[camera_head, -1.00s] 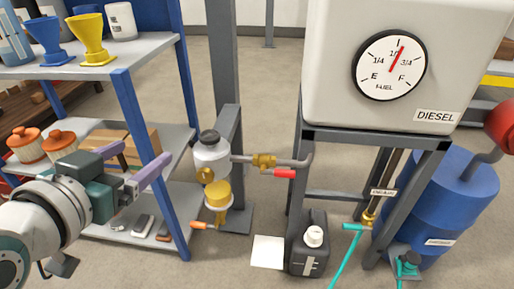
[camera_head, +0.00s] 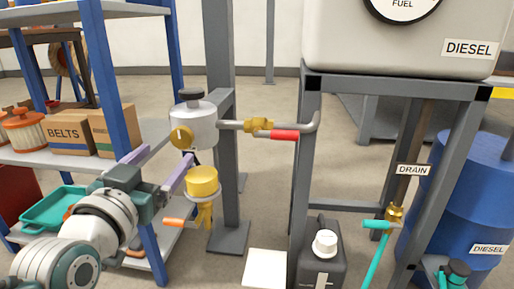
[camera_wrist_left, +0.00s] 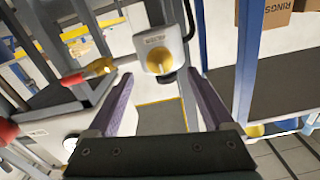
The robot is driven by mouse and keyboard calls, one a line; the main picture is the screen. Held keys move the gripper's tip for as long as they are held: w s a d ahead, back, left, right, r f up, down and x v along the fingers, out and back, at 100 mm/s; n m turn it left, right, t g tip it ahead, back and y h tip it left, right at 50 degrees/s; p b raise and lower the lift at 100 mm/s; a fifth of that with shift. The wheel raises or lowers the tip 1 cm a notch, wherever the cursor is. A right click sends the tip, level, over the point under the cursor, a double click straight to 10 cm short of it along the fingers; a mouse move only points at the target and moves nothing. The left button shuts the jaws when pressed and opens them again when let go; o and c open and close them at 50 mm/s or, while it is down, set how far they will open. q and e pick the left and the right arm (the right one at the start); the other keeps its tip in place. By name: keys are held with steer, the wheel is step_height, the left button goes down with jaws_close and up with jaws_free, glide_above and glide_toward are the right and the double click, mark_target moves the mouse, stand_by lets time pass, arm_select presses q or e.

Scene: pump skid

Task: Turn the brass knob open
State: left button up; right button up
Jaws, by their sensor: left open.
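The brass knob (camera_head: 181,137) is on the front of a white filter housing (camera_head: 202,126) with a dark cap, fixed to a grey post. In the left wrist view the knob (camera_wrist_left: 159,61) shows as a yellow disc on the pale housing, just beyond the fingertips and roughly midway between them. My left gripper (camera_head: 167,155) is open and empty, its purple fingers just below and left of the knob. In the wrist view the gripper (camera_wrist_left: 160,80) has its fingers wide apart, with no contact visible. My right gripper is not in view.
A pipe with a brass valve and red handle (camera_head: 284,134) runs right. A blue-posted shelf (camera_head: 104,80) stands left. A black jug (camera_head: 318,262) is on the floor.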

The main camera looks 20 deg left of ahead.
mark_target(180, 141)
arm_select(q)
steer(key=b+x, duration=0.3)
steer(key=x, duration=0.3)
steer(key=shift+f, duration=0.15)
steer(key=shift+w, duration=0.35)
steer(key=shift+c, duration=0.3)
jaws_close()
